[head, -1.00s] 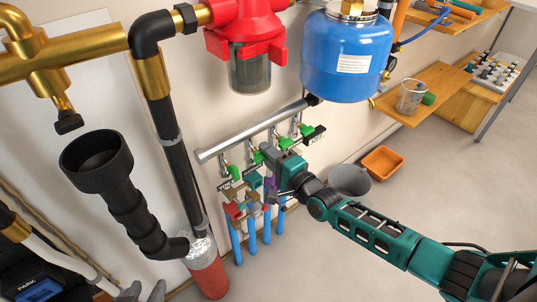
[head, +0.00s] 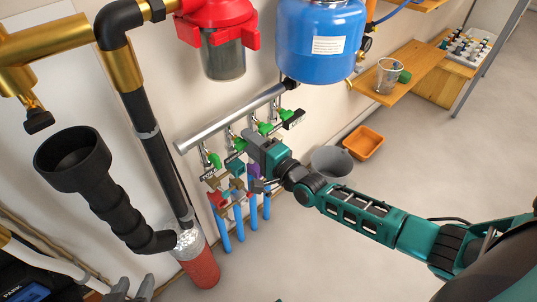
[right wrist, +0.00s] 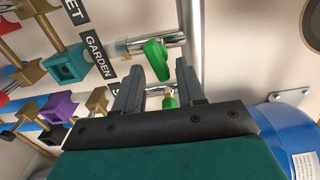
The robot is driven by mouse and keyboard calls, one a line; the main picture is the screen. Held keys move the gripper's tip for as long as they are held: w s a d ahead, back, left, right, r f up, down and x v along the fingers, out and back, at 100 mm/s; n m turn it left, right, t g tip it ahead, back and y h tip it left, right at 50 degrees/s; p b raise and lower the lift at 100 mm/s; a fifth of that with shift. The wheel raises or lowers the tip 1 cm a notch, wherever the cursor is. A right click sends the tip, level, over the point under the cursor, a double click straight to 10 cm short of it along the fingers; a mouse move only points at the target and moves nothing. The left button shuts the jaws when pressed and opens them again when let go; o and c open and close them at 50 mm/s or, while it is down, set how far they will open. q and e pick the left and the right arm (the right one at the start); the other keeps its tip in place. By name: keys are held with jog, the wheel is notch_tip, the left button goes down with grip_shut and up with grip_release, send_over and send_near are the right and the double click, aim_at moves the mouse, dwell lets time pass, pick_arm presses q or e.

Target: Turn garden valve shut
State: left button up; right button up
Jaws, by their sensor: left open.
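The garden valve's green handle (right wrist: 157,58) shows in the right wrist view beside the black GARDEN label (right wrist: 100,57), on a metal stub at the manifold pipe (right wrist: 190,30). My right gripper (right wrist: 158,82) is open, its two grey fingers apart. The handle lies between and just beyond the fingertips, with no clear contact visible. A second green handle (right wrist: 170,102) shows farther back between the fingers. In the head view my right gripper (head: 252,143) is at the manifold and partly covers the valves. My left gripper (head: 132,289) is open at the bottom left, away from the manifold.
Blue pipes (head: 238,218) with coloured fittings hang below the manifold. A black funnel hose (head: 90,185) and red-based cylinder (head: 200,265) stand to the left. A blue tank (head: 322,50) and red filter (head: 215,15) hang above. A grey bucket (head: 332,160) and orange tub (head: 364,142) sit right.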

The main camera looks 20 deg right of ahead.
pick_arm(q)
notch_tip(320, 180, up, 2)
jog(key=shift+d+r+p, duration=0.15)
jog(key=shift+p, duration=0.85)
pick_arm(e)
jog(key=v, duration=1.1)
jog(key=shift+s, duration=0.4)
pick_arm(q)
jog(key=shift+w, duration=0.1)
pick_arm(e)
jog(key=shift+o, duration=0.2)
jog(key=shift+d, duration=0.1)
